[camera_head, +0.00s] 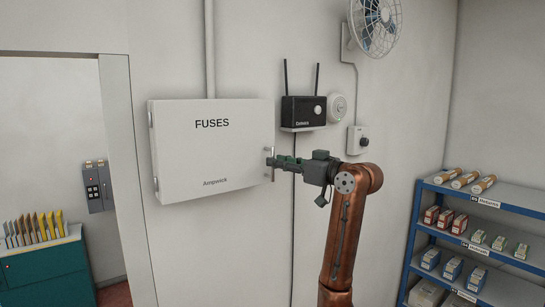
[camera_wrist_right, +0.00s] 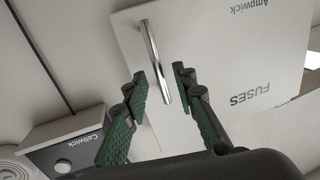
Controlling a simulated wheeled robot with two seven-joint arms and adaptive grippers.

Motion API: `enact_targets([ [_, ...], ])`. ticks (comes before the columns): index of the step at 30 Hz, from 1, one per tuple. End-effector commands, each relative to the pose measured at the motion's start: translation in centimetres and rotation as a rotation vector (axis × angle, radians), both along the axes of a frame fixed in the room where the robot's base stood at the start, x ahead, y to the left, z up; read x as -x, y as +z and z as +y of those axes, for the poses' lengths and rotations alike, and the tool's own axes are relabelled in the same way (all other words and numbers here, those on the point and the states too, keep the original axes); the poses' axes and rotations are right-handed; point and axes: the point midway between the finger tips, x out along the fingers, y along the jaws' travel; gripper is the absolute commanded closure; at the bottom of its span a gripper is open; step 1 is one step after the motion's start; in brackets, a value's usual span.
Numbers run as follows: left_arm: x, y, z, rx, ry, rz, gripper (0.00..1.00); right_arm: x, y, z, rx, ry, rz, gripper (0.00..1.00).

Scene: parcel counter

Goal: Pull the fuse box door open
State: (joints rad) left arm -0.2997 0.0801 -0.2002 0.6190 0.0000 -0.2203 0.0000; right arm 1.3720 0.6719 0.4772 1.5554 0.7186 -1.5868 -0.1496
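The white fuse box (camera_head: 212,155) hangs on the wall at the middle left of the head view, marked FUSES and Ampwick. Its door (camera_wrist_right: 235,50) looks shut. A shiny upright bar handle (camera_wrist_right: 153,50) sits at the door's right edge in the head view (camera_head: 273,172). My right gripper (camera_head: 269,160) reaches the handle from the right. In the wrist view its green-padded fingers (camera_wrist_right: 161,84) are open, one on each side of the handle's end, with gaps showing. My left gripper is out of view.
A black router (camera_head: 303,111) with two antennas is on the wall just above my right gripper. A round white device (camera_head: 337,108), a switch box (camera_head: 357,140) and a fan (camera_head: 376,22) are further right. A blue shelf (camera_head: 480,228) stands lower right; a doorway is left.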

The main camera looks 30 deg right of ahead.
Motion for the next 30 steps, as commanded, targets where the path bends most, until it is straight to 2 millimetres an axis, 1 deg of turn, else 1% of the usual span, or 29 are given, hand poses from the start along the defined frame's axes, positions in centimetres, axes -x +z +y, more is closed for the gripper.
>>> enact_targets([
  [1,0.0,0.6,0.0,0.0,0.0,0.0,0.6,-0.8,0.2,0.3,-0.001,0.002,0.003,0.75],
  [6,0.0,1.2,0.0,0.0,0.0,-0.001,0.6,-2.4,0.1,0.7,0.0,0.001,0.002,0.75],
  [10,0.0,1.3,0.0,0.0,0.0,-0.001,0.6,-2.8,0.0,0.8,0.0,-0.001,0.001,0.75],
  [17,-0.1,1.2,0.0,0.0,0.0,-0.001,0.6,-2.8,-0.1,0.9,0.001,-0.001,0.001,0.75],
  [27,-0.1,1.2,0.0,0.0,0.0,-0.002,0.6,-2.8,-0.1,0.8,0.0,-0.001,0.001,0.99],
  [30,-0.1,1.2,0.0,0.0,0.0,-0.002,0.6,-2.8,-0.1,0.8,0.0,-0.001,0.001,1.0],
])
